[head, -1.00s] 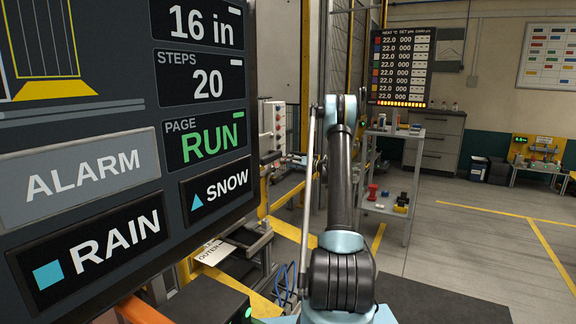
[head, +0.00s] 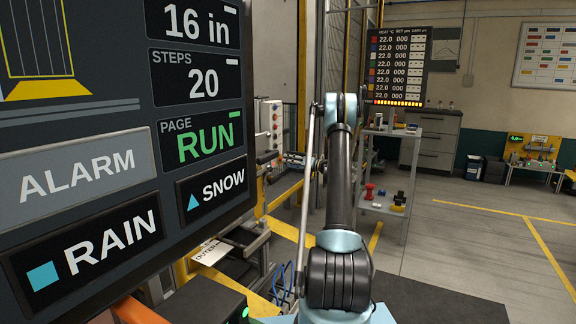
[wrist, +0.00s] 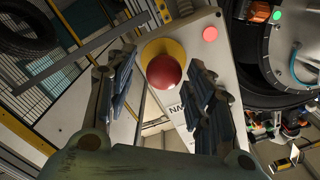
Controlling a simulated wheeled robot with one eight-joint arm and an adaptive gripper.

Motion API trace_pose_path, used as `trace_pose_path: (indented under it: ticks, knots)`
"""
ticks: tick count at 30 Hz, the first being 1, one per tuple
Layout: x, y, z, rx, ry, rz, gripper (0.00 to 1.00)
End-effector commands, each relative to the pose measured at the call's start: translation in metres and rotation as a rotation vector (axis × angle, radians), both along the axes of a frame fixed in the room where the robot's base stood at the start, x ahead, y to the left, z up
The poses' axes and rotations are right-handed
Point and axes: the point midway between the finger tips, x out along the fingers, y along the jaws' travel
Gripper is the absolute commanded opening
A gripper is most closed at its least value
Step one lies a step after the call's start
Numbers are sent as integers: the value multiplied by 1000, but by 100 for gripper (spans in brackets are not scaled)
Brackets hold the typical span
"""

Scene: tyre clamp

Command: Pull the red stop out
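The red stop (wrist: 164,71) is a round red mushroom head on a yellow disc (wrist: 158,48), fixed to a pale control box (wrist: 194,40) in the wrist view. My gripper (wrist: 163,64) is open, with one dark padded finger on each side of the red stop. I see gaps between the head and both fingers, and cannot tell the depth between them. In the head view my gripper (head: 292,161) is beside the arm, partly hidden, near the pale control box (head: 269,122). The red stop cannot be made out there.
A round pink-red button (wrist: 210,34) sits on the same box. A big display panel (head: 130,120) fills the head view's left. A grey shelf cart (head: 390,207) stands beyond my arm.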

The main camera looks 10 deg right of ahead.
Motion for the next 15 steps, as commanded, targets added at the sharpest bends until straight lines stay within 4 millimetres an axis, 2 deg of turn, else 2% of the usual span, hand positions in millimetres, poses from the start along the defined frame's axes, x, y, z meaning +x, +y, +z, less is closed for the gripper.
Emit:
trace_pose_path:
  ticks: [10,15]
  knots:
    - [-1,2,1,1,-1,4,52]
    - [-10,-11,1,1,-1,4,52]
